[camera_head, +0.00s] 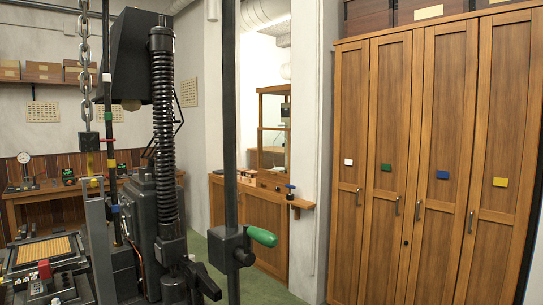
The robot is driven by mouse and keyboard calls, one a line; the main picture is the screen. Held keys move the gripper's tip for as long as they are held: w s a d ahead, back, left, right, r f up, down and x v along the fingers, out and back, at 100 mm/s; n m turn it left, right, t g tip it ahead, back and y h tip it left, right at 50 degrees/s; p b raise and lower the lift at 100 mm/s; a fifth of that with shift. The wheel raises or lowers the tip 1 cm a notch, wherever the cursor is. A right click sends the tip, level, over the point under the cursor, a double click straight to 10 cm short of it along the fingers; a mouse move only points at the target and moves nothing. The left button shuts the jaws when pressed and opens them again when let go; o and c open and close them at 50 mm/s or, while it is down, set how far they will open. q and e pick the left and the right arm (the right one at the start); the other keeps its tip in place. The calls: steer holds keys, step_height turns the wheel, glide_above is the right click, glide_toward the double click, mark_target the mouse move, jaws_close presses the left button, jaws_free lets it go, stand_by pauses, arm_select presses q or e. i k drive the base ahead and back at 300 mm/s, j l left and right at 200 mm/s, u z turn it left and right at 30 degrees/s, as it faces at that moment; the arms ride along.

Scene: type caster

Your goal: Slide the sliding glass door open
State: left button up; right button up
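No sliding glass door shows clearly. A wood-framed case (273,92), perhaps with glass panes, stands partly in view at the back, past the wall's edge. I cannot tell whether it has a sliding door or whether that is open or shut. Neither of my grippers is in view.
A dark casting machine (145,220) with a coil spring fills the left foreground. Tall wooden lockers (442,150) line the right. A low wooden cabinet (264,215) stands behind; green floor shows between.

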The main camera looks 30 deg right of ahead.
mark_target(259, 129)
steer(key=i+l+z, duration=0.25)
steer(key=l+z, duration=0.2)
steer(key=i+l+z, duration=0.75)
steer(key=l+z, duration=0.15)
steer(key=i+l+z, duration=0.3)
steer(key=z, duration=0.2)
steer(key=i+u, duration=0.4)
steer(key=i, duration=0.15)
steer(key=i+l+u, duration=0.2)
steer(key=i+u, duration=0.2)
steer(key=i, duration=0.15)
steer(key=i+j+u, duration=0.2)
steer(key=i+u, duration=0.25)
steer(key=i, duration=0.2)
steer(key=i+u, duration=0.5)
steer(key=i, duration=0.2)
